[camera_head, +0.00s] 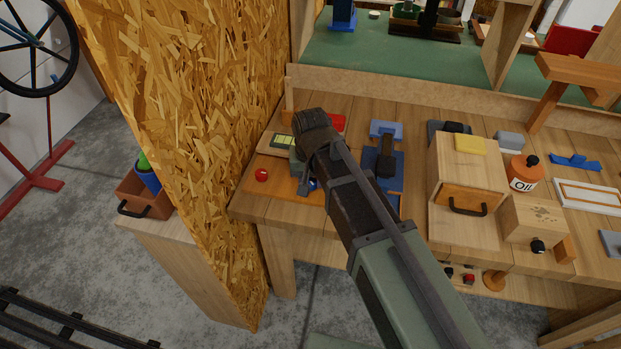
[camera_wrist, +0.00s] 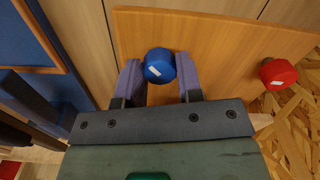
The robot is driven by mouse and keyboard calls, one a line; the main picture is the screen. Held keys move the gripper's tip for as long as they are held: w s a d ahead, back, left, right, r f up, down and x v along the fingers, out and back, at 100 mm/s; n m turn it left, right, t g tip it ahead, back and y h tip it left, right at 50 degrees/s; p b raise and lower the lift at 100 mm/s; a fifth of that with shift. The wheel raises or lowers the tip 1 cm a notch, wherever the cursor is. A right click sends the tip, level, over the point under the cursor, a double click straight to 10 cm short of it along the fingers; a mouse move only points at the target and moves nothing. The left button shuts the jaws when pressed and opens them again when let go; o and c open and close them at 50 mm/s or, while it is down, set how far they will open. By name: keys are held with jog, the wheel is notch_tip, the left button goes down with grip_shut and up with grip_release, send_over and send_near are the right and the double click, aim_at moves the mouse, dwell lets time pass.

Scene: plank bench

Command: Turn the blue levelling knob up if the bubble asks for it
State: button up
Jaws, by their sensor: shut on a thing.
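The blue levelling knob (camera_wrist: 159,66) sits between the two fingers of my gripper (camera_wrist: 159,80) in the wrist view, with a white mark on its top. The fingers touch it on both sides. In the head view my gripper (camera_head: 304,184) reaches down over the left end of the bench, and my arm hides most of the blue knob (camera_head: 313,184). A red knob (camera_wrist: 278,74) with a white mark stands on the same orange-brown board (camera_wrist: 215,40); it also shows in the head view (camera_head: 261,175). A yellow-green vial (camera_head: 282,141) lies behind my gripper; its bubble is too small to read.
A chipboard wall (camera_head: 190,120) rises close to the left of the bench. A blue board (camera_head: 383,165) with a dark tool lies right of my arm. A wooden box (camera_head: 467,175) with a dark handle and an orange oil bottle (camera_head: 524,172) stand farther right.

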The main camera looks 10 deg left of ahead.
aim_at(311, 181)
jog(key=m, duration=0.4)
jog(key=shift+m, duration=0.4)
dwell(0.4)
jog(key=o, duration=0.9)
jog(key=shift+r, duration=0.1)
notch_tip(311, 181, up, 11)
jog(key=p, duration=1.1)
jog(key=shift+f, duration=0.2)
